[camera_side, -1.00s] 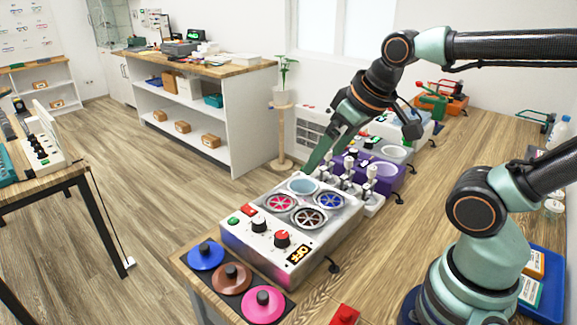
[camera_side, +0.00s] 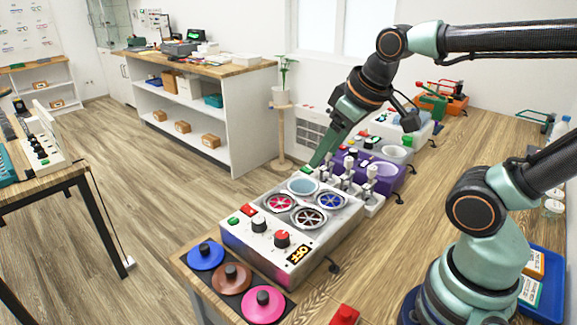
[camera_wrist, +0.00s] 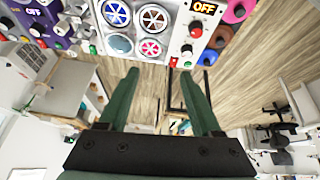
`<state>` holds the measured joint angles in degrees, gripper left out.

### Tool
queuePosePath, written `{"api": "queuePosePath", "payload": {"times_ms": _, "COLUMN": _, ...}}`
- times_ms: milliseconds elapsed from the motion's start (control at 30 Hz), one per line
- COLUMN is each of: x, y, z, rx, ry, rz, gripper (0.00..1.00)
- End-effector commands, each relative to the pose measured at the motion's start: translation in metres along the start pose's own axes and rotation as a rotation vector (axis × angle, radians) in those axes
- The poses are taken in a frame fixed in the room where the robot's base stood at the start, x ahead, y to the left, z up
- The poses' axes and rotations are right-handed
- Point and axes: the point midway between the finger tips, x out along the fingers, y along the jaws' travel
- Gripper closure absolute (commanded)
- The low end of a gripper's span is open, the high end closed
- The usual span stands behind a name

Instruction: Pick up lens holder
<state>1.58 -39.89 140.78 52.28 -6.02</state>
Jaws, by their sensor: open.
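My gripper (camera_side: 315,163) has dark green fingers and hangs above the back edge of a white machine (camera_side: 240,246). In the wrist view my gripper (camera_wrist: 160,74) is open, with nothing between its fingers. I cannot tell for certain which thing is the lens holder.
Blue (camera_side: 206,255), brown (camera_side: 232,278) and pink (camera_side: 263,304) knobbed discs lie on a dark mat at the bench's front. A purple machine (camera_side: 384,185) stands behind the holders. A blue tray (camera_side: 545,305) lies at right. Bare wood lies right of the machines.

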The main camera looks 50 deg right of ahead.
Motion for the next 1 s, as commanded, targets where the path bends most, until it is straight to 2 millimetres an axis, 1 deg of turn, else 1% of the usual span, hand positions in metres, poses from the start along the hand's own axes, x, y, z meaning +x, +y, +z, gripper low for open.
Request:
{"api": "queuePosePath", "payload": {"times_ms": 167, "x": 0.008, "y": 0.035, "z": -0.019, "rx": -0.253, "ry": -0.097, "rz": 0.017, "gripper": 0.34}}
{"api": "queuePosePath", "payload": {"times_ms": 300, "x": 0.019, "y": 0.070, "z": -0.033, "rx": -0.495, "ry": -0.182, "rz": -0.005, "gripper": 0.34}}
{"api": "queuePosePath", "payload": {"times_ms": 467, "x": 0.037, "y": 0.114, "z": -0.041, "rx": -0.768, "ry": -0.265, "rz": -0.067, "gripper": 0.34}}
{"api": "queuePosePath", "payload": {"times_ms": 567, "x": 0.051, "y": 0.143, "z": -0.042, "rx": -0.935, "ry": -0.306, "rz": -0.126, "gripper": 0.34}}
{"api": "queuePosePath", "payload": {"times_ms": 600, "x": 0.057, "y": 0.155, "z": -0.041, "rx": -1.000, "ry": -0.320, "rz": -0.155, "gripper": 0.34}}
{"api": "queuePosePath", "payload": {"times_ms": 667, "x": 0.065, "y": 0.172, "z": -0.039, "rx": -1.096, "ry": -0.335, "rz": -0.197, "gripper": 0.34}}
{"api": "queuePosePath", "payload": {"times_ms": 700, "x": 0.071, "y": 0.183, "z": -0.036, "rx": -1.156, "ry": -0.342, "rz": -0.227, "gripper": 0.34}}
{"api": "queuePosePath", "payload": {"times_ms": 800, "x": 0.084, "y": 0.207, "z": -0.030, "rx": -1.285, "ry": -0.349, "rz": -0.293, "gripper": 0.34}}
{"api": "queuePosePath", "payload": {"times_ms": 900, "x": 0.093, "y": 0.223, "z": -0.023, "rx": -1.381, "ry": -0.346, "rz": -0.345, "gripper": 0.34}}
{"api": "queuePosePath", "payload": {"times_ms": 1000, "x": 0.098, "y": 0.233, "z": -0.019, "rx": -1.437, "ry": -0.342, "rz": -0.375, "gripper": 0.34}}
